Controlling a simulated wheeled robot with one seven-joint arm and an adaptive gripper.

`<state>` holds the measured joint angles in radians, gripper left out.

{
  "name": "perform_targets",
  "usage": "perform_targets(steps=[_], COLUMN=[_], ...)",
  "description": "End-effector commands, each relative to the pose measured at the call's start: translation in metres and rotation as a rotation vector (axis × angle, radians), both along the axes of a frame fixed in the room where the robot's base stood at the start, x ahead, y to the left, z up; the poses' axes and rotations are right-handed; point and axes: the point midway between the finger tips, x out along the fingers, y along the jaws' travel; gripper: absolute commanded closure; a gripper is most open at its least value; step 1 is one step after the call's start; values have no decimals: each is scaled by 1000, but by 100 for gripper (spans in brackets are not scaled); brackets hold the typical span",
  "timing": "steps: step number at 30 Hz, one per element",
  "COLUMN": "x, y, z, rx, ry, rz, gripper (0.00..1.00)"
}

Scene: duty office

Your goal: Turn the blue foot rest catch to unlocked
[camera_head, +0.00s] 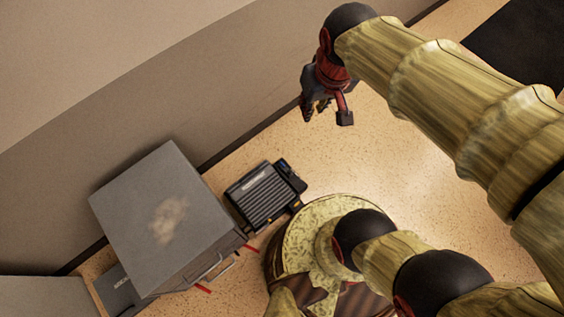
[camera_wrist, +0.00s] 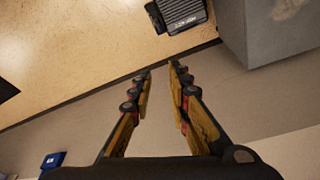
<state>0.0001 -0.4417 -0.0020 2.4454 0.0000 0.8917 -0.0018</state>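A dark ribbed foot rest (camera_head: 262,196) with a pale label stands on the floor beside a grey cabinet. The foot rest also shows at the top edge of the wrist view (camera_wrist: 182,14), partly cut off. My gripper (camera_head: 316,108) is near the wall, above and to the right of the foot rest in the head view, apart from it. In the wrist view its fingers (camera_wrist: 160,71) are apart with nothing between them.
The grey cabinet (camera_head: 150,195) has a brownish stain on top and stands close left of the foot rest. Another dark labelled object (camera_head: 120,290) is at lower left. A small blue object (camera_wrist: 53,160) shows in the wrist view. Speckled floor (camera_head: 400,165) is clear to the right.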

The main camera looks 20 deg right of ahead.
Motion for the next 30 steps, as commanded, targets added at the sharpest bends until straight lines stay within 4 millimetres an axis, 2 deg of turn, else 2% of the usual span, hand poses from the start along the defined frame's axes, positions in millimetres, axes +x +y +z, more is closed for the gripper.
perform_targets(steps=[8,17,23,30], x=[36,80,107,135], y=[0,0,0,0], z=[-53,-128,-187,-268], rx=[-1,-2,-2,-1], ry=[154,306,389,472], rz=[5,17,29,49], gripper=[82,82,82,82])
